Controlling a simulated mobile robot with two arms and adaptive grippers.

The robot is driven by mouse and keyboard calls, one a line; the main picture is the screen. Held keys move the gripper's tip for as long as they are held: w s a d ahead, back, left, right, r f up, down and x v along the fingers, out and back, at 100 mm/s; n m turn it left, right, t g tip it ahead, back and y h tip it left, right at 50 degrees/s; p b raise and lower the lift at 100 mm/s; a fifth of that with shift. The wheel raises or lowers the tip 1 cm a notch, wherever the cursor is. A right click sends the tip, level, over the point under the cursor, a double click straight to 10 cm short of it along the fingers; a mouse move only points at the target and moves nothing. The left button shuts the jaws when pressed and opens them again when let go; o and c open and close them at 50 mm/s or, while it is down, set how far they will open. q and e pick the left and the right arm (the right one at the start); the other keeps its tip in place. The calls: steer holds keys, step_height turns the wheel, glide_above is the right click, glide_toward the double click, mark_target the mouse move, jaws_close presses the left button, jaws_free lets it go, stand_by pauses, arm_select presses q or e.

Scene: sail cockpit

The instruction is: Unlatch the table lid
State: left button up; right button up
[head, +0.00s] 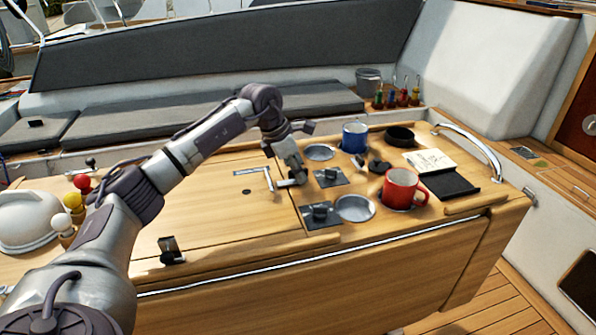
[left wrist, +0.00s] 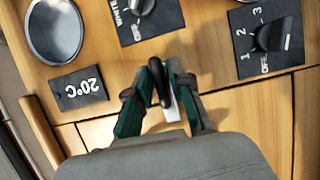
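The table lid (head: 205,210) is the flat wooden panel in the left half of the tabletop, lying closed. A bent metal latch lever (head: 268,181) sits near its right edge. My left gripper (head: 295,181) is low over the table at the lever's right end. In the left wrist view, the gripper's green-padded fingers (left wrist: 158,95) stand close on both sides of the latch's dark grip (left wrist: 157,80), with a pale metal strip beside it. The fingers appear shut on this grip; exact contact is partly hidden. My right gripper is not in view.
Right of the latch stand a red mug (head: 402,188), a blue mug (head: 355,136) and black dial plates (head: 322,215). White, yellow and red knobs (head: 70,200) and a white dome (head: 28,221) are at the left. A metal rail (head: 474,146) curves at the right end.

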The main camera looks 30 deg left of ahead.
arm_select(q)
steer(key=shift+n, duration=0.3)
jaws_close()
steer(key=n+y, duration=0.1)
steer(key=n, duration=0.2)
steer(key=shift+t, duration=0.4)
steer(key=n+y, duration=0.2)
steer(key=n, duration=0.2)
steer(key=shift+n, duration=0.4)
steer(key=n+y+b, duration=0.1)
steer(key=n+y, duration=0.1)
steer(key=n, duration=0.3)
steer(key=shift+n, duration=0.3)
steer(key=shift+n+g+y, duration=0.6)
steer(key=shift+n+y, duration=0.1)
steer(key=shift+n, duration=1.3)
steer(key=o, duration=0.7)
jaws_free()
